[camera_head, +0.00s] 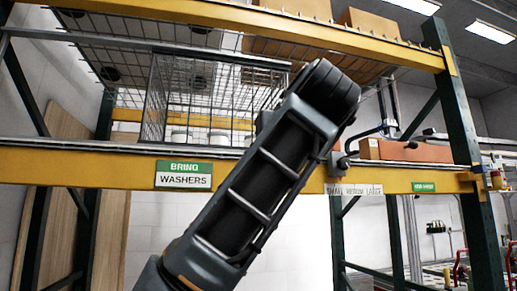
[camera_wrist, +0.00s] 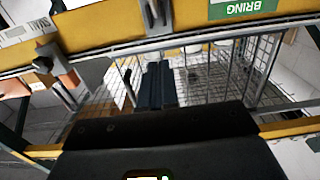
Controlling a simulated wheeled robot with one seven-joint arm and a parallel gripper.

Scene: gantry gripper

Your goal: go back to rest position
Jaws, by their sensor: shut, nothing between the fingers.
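My gripper (camera_wrist: 156,68) shows in the wrist view as two dark fingers side by side, closed with nothing between them. It is in front of a wire basket (camera_wrist: 215,72) on the shelf and appears apart from it. In the head view my dark arm rises diagonally across the middle, and the gripper cannot be made out there. The wire basket (camera_head: 205,98) stands on the rack to the left of my arm, with several pale jars (camera_head: 218,137) in it.
A yellow rack beam (camera_head: 90,165) carries a green and white "BRING WASHERS" sign (camera_head: 184,175). An orange box (camera_head: 415,151) and a metal bracket (camera_head: 372,132) sit right of my arm. An upper yellow beam (camera_head: 250,20) spans above. A dark green post (camera_head: 470,130) stands at right.

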